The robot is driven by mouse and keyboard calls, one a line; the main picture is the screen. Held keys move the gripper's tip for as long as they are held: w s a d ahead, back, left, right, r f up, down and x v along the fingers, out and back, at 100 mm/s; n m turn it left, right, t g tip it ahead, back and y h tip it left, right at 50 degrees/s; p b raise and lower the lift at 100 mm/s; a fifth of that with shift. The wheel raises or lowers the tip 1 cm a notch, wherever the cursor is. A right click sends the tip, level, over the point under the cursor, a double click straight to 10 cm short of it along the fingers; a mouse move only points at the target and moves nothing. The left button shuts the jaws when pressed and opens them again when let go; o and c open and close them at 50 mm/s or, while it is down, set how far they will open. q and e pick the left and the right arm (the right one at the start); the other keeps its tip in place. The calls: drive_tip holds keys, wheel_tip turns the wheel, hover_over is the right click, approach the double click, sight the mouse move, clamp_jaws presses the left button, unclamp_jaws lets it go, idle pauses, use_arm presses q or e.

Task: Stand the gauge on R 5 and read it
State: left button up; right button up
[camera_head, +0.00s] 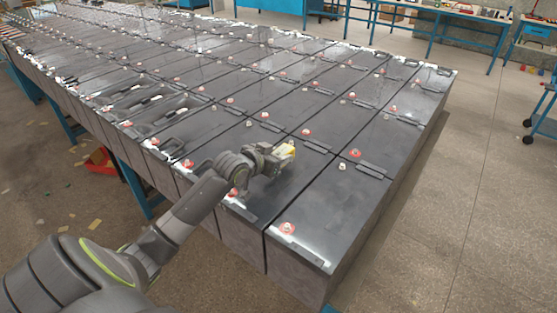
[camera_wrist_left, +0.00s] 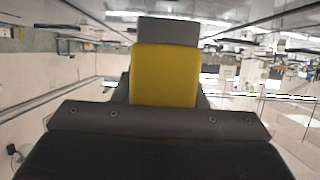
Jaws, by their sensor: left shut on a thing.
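My left gripper (camera_head: 284,158) reaches in from the lower left over the near right part of the battery rows (camera_head: 335,210). It is shut on a small yellow thing, likely the gauge (camera_head: 290,149), at its tip. In the left wrist view the gauge (camera_wrist_left: 165,75) shows as a yellow block with a grey end, seen close up. No reading can be made out. The gripper appears just above the dark battery tops; whether the gauge touches one I cannot tell. No label naming R 5 is legible. My right gripper is not in view.
Battery tops carry terminals with red rings, such as one at the near corner (camera_head: 287,228). Several batteries left of the arm have open recesses (camera_head: 158,108). A red bin (camera_head: 101,161) lies on the floor at left.

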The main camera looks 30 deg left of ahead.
use_arm(q)
drive_tip(key=shift+w+f, duration=0.1)
drive_tip(key=shift+f, duration=1.05)
drive_tip(key=o, duration=1.1)
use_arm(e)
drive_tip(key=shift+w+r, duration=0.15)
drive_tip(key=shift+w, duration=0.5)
use_arm(q)
drive_tip(key=shift+r, duration=0.2)
drive_tip(key=shift+s+r, duration=0.1)
drive_tip(key=shift+s, duration=0.5)
drive_tip(key=v, duration=1.1)
drive_tip(key=shift+b, duration=0.3)
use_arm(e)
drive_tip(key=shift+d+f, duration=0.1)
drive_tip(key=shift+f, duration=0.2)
